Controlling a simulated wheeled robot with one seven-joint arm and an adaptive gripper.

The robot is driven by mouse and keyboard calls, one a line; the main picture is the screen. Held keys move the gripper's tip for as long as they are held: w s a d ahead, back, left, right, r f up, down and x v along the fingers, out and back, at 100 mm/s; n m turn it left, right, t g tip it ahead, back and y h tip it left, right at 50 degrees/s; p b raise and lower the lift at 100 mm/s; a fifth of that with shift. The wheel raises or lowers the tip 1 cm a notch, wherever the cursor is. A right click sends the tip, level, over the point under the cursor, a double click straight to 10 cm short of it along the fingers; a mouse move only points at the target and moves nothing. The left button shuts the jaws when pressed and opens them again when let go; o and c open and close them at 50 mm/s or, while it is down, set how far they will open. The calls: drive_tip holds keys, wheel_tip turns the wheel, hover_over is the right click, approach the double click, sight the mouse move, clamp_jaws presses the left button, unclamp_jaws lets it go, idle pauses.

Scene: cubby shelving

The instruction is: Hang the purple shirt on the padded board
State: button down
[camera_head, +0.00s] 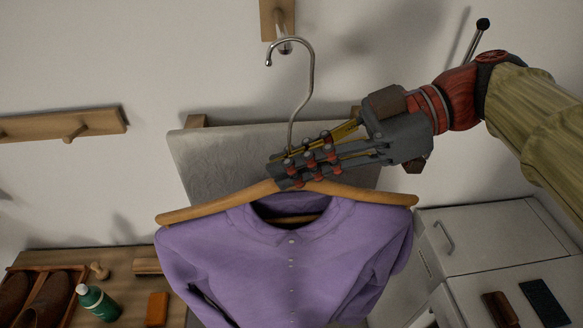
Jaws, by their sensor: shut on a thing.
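The purple shirt (290,265) hangs on a wooden hanger (185,214) with a metal hook (308,75). My gripper (285,172) comes in from the right and is shut on the hanger at the base of its hook. The fingers hide the middle of the hanger. The padded board (215,155) is a grey panel on the wall behind the hanger; its lower part is hidden by the shirt. The open hook tip is near a metal peg (286,46) on a wooden wall block (272,12); I cannot tell whether they touch.
A wooden peg rail (60,124) is on the left wall. A bench at lower left holds shoes (45,298), a green bottle (97,302) and an orange block (157,309). A white cabinet (490,240) stands at right. A black-tipped rod (477,40) is at upper right.

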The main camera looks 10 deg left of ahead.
drive_tip(key=shift+w+a+f+b, duration=0.25)
drive_tip(key=shift+w+a, duration=0.2)
drive_tip(key=shift+w, duration=1.45)
drive_tip(key=shift+w+a+f+b, duration=0.15)
drive_tip(key=shift+w+a+f, duration=0.25)
drive_tip(key=shift+w, duration=1.55)
drive_tip(key=shift+w+a+f+b, duration=0.2)
drive_tip(key=shift+w+a, duration=0.35)
drive_tip(key=shift+w, duration=1.35)
drive_tip(key=shift+f+b, duration=0.25)
drive_tip(key=shift+b, duration=0.3)
drive_tip(key=c, duration=1.8)
unclamp_jaws()
drive_tip(key=shift+o, duration=0.2)
drive_tip(key=f+p+v, duration=0.1)
drive_tip(key=p+v, duration=0.2)
drive_tip(key=v, duration=0.6)
drive_tip(key=d+f+p+v, duration=0.1)
drive_tip(key=f+p+v, duration=0.1)
drive_tip(key=v, duration=0.8)
drive_tip(key=shift+w+d+p, duration=0.15)
drive_tip(key=shift+d+p, duration=0.1)
drive_tip(key=shift+p, duration=0.3)
